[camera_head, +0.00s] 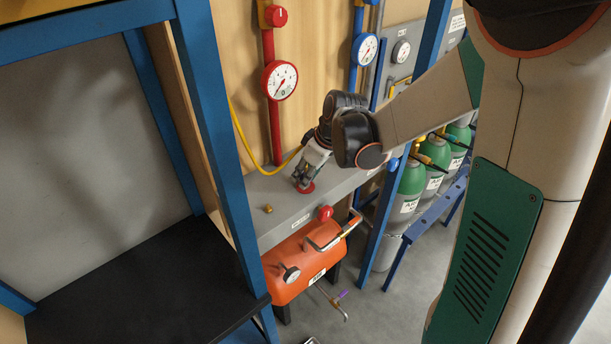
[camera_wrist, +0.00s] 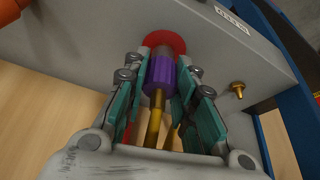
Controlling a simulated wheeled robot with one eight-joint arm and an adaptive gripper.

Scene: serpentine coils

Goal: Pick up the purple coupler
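The purple coupler (camera_wrist: 161,72) sits against a red round port (camera_wrist: 165,43) on the grey panel in the wrist view. A brass stem (camera_wrist: 154,122) runs from its near end towards my wrist. My gripper (camera_wrist: 162,76) has one finger on each side of the coupler, with the pads very close to it. I cannot tell whether the pads touch it. In the head view my gripper (camera_head: 304,181) points down at the red port (camera_head: 306,187) on the grey box, and the coupler is hidden there.
A brass fitting (camera_wrist: 237,89) stands beside the port and also shows in the head view (camera_head: 267,209). A yellow hose (camera_head: 262,170) runs up to my gripper. An orange tank (camera_head: 287,262) lies below. A blue post (camera_head: 217,130) and green-topped cylinders (camera_head: 411,180) flank the area.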

